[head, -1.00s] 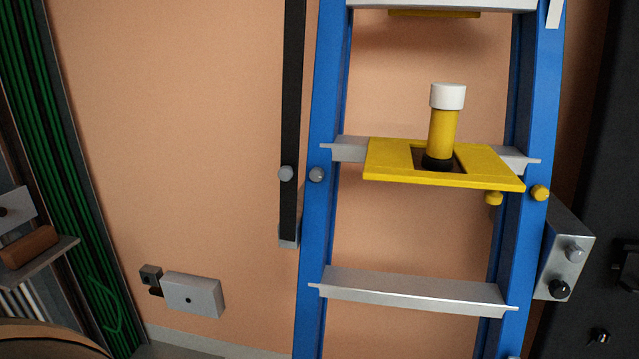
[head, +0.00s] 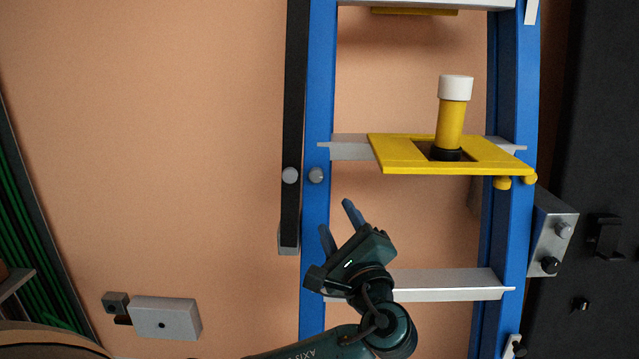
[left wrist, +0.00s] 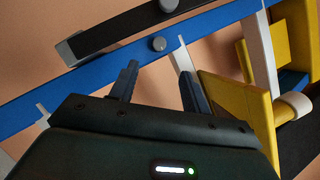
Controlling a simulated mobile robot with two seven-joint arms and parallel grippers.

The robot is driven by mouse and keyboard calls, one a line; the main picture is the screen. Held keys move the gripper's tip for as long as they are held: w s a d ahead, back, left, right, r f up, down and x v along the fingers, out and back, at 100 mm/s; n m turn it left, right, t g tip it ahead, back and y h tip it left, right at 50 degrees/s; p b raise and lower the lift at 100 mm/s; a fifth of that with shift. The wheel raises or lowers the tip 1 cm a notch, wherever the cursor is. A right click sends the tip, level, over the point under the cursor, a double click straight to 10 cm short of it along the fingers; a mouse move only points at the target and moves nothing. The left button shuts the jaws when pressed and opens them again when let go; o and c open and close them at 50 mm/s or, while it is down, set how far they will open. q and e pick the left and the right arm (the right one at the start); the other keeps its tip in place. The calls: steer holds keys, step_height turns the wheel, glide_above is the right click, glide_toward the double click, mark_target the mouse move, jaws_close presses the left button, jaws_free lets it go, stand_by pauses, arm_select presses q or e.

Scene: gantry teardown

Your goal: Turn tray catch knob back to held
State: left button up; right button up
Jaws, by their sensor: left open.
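A yellow tray (head: 400,155) sits across the blue ladder frame (head: 320,100), with a yellow cylinder with a white cap (head: 451,122) standing in its opening. I cannot tell which knob is the tray catch. My left gripper (head: 339,225) is open and empty, below the grey knob and lower left of the tray. My right gripper is not in view.
A black bar (head: 293,100) with another grey knob (head: 290,175) runs beside the left rail. A grey rung (head: 450,284) crosses behind my left arm. A metal box (head: 550,235) is at the right rail. A grey wall box (head: 166,318) is at lower left.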

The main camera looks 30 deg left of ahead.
mark_target(317, 178)
arm_select(q)
steer(key=p+x, duration=0.2)
steer(key=x, duration=1)
steer(key=shift+f+p, duration=0.1)
steer(key=shift+p, duration=0.3)
steer(key=shift+c, duration=0.6)
steer(key=c, duration=0.9)
steer(key=shift+o, duration=0.2)
